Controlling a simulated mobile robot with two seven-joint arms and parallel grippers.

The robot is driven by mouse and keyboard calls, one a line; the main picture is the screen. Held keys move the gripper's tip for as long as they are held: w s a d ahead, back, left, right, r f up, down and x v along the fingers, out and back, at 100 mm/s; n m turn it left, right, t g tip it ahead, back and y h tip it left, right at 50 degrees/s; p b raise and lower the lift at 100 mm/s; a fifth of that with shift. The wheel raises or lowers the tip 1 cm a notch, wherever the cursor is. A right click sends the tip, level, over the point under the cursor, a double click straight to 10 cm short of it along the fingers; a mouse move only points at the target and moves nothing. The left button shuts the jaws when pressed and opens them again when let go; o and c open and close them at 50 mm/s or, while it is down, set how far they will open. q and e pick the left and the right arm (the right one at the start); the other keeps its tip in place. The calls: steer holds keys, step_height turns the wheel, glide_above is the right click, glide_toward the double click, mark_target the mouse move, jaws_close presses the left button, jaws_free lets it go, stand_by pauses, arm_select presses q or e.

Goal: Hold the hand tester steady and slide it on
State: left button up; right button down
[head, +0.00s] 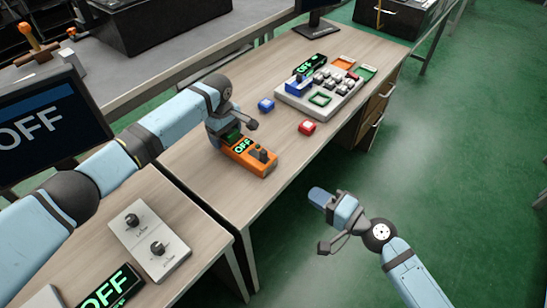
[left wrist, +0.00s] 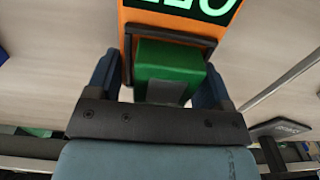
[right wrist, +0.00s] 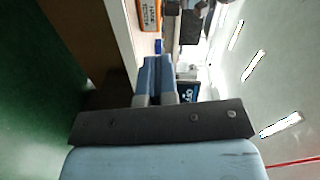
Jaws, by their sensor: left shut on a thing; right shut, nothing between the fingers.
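The hand tester (head: 250,157) is an orange box on the near desk. A lit green OFF display and a small dark knob (head: 262,153) show on its top. My left gripper (head: 229,137) is shut on the tester's green block at its far-left end. In the left wrist view the green block (left wrist: 166,60) sits between the fingers, with part of the orange body (left wrist: 127,20) beyond. My right gripper (head: 321,197) is shut and empty, out past the desk's right edge, apart from the tester. The tester also shows at the top of the right wrist view (right wrist: 150,15).
A blue block (head: 266,105) and a red block (head: 307,127) lie behind the tester. A grey panel (head: 320,95) with keys and coloured frames stands further back. A two-knob plate (head: 150,240) and another OFF display (head: 110,288) are at front left. Green floor lies right of the desk.

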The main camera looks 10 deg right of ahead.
mark_target(266, 154)
steer(key=shift+w+d+r+m+y, duration=0.2)
steer(key=shift+w+r+m+y, duration=0.2)
steer(key=shift+w+r+m, duration=0.45)
steer(key=x, duration=1.4)
steer(key=shift+w+d+r, duration=0.1)
steer(key=x, duration=0.4)
steer(key=shift+w, duration=0.15)
arm_select(q)
steer(key=shift+d, duration=0.1)
arm_select(e)
steer(key=v, duration=1.4)
